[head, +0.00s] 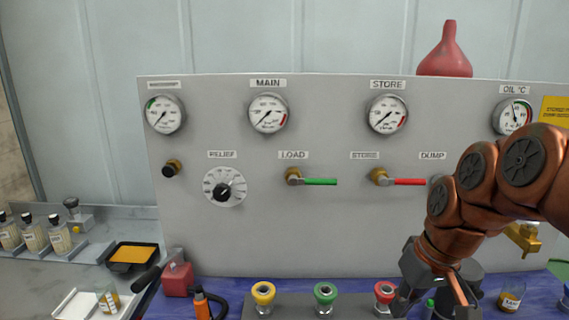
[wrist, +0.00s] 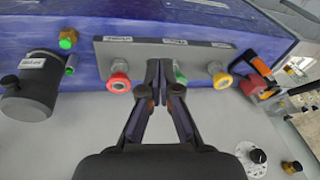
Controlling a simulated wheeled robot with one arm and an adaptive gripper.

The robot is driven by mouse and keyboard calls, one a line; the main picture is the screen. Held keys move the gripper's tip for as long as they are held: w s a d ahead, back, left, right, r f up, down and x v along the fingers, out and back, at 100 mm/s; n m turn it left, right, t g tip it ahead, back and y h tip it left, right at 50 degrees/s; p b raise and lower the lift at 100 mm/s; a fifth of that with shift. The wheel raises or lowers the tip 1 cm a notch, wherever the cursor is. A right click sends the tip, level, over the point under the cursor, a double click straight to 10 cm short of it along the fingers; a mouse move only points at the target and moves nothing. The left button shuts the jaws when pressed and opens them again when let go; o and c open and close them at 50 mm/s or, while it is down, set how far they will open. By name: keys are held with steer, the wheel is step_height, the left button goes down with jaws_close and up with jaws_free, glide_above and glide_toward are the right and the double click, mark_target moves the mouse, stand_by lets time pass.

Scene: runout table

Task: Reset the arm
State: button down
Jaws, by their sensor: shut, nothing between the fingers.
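My copper-coloured arm enters the head view from the right and bends down to my dark gripper (head: 402,298), low in front of the panel at the red knob. In the wrist view my gripper (wrist: 157,70) has its two fingers together, with nothing between them. The fingertips appear between the red knob (wrist: 118,82) and the green knob (wrist: 180,76). Whether they touch anything cannot be told. In the head view my gripper partly covers the red knob (head: 384,291) and a dark cylinder (head: 467,277).
A grey panel (head: 320,235) carries gauges, a green LOAD lever (head: 320,182) and a red lever (head: 409,182). The yellow knob (head: 263,293) and green knob (head: 325,293) stand below. A red funnel (head: 447,55) is behind the panel. Bottles (head: 33,234) and an orange-filled tray (head: 133,256) lie left.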

steer(key=s+a+f+m+g+h, duration=0.1)
steer(key=s+f, duration=0.4)
steer(key=s, duration=0.4)
steer(key=s+f+m+g+h, duration=0.1)
steer(key=s+f+g, duration=0.1)
steer(key=s+f, duration=0.4)
steer(key=s, duration=0.4)
steer(key=shift+a+f, duration=0.25)
steer(key=shift+a, duration=0.15)
steer(key=shift+s+d, duration=0.1)
